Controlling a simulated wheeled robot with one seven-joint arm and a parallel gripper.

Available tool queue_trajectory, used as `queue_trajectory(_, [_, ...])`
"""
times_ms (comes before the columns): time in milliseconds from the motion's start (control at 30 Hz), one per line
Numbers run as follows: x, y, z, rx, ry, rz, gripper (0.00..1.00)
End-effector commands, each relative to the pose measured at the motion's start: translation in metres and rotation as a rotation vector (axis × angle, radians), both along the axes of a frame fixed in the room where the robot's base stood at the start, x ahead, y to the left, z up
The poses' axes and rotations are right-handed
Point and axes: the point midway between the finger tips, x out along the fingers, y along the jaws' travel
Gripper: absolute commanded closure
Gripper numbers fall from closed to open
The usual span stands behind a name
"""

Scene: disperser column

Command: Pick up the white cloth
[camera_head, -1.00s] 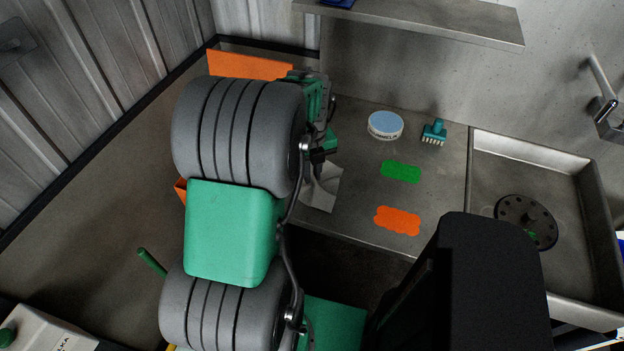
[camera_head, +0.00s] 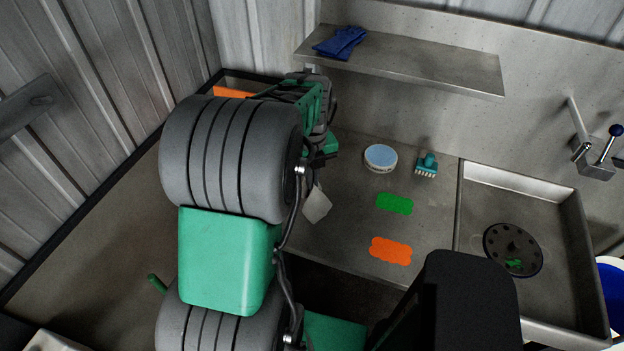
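The white cloth (camera_head: 316,205) shows just below my gripper (camera_head: 319,163), at the left part of the steel counter (camera_head: 345,225). It looks bunched and appears to hang from my gripper, its lower end above the counter. Its left side is hidden behind my arm. My gripper is small and dark in this view and partly covered by my arm, so the fingertips are hard to make out. They appear closed on the cloth's upper part.
A sink (camera_head: 480,215) is farther right. A shelf (camera_head: 430,68) with blue gloves (camera_head: 341,42) overhangs the back.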

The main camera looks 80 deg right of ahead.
Motion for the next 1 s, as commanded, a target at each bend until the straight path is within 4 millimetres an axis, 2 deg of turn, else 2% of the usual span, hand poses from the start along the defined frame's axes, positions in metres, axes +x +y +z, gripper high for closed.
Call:
queue_trajectory(67, [0.0, 0.0, 0.003, -0.001, 0.0, 0.0, 1.0])
queue_trajectory(133, [0.0, -0.001, 0.015, -0.002, 0.0, 0.0, 1.0])
queue_trajectory(367, [0.0, -0.001, 0.084, -0.004, 0.0, 0.0, 1.0])
queue_trajectory(467, [0.0, 0.0, 0.092, -0.001, 0.0, 0.0, 1.0])
queue_trajectory(767, [0.005, 0.0, 0.089, -0.001, 0.0, 0.031, 1.0])
queue_trajectory(867, [0.029, 0.004, 0.089, -0.001, 0.0, 0.182, 1.0])
queue_trajectory(967, [0.074, 0.016, 0.088, -0.002, -0.001, 0.478, 1.0])
queue_trajectory(1000, [0.095, 0.024, 0.088, -0.001, -0.001, 0.625, 1.0])
